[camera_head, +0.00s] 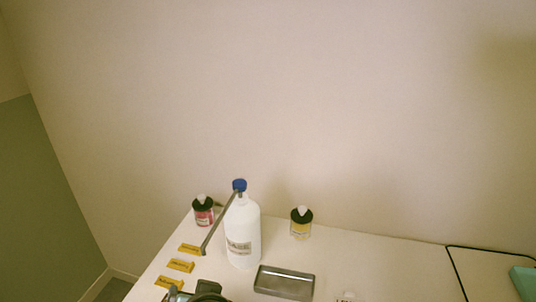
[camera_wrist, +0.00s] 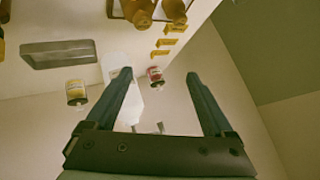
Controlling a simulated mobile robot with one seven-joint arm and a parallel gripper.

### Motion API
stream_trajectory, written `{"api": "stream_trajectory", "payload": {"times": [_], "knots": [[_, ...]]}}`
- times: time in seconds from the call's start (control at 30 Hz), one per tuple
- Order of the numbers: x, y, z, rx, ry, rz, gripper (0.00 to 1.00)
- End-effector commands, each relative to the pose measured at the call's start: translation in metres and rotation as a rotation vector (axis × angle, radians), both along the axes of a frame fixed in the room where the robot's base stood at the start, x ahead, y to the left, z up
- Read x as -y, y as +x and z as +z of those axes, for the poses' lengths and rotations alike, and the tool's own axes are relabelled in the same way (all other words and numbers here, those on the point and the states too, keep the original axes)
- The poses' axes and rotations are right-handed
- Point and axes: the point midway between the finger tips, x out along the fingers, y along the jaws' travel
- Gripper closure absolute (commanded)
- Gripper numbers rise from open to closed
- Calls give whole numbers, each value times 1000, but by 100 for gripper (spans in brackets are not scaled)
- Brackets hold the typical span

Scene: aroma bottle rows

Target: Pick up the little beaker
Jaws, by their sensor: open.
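I cannot make out a little beaker in either view. My gripper (camera_wrist: 158,76) shows in the wrist view with its two fingers wide apart and nothing held between them. Beyond the fingers stands a white bottle, partly hidden behind the left finger. In the head view this white bottle (camera_head: 243,232) has a blue cap and a grey spout slanting down to the left. A dark shape at the bottom edge of the head view is cut off, and I cannot tell what it is.
A red jar (camera_head: 203,211), a yellow jar (camera_head: 301,224) and several yellow labels (camera_head: 180,265) stand on the white table (camera_head: 375,260). A metal tray (camera_head: 284,283) lies in front. Amber bottles (camera_wrist: 140,12) show in the wrist view. A cable (camera_head: 455,270) lies at right.

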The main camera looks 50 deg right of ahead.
Motion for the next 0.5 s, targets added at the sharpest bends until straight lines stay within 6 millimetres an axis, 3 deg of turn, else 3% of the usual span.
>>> {"api": "stream_trajectory", "payload": {"times": [0.03, 0.13, 0.3, 0.5], "knots": [[6, -20, 6, -79, 61, -52, 13], [10, -60, -10, -222, 182, -155, 13], [3, -129, -24, -442, 366, -325, 13], [-10, -179, -30, -594, 491, -449, 13]]}}
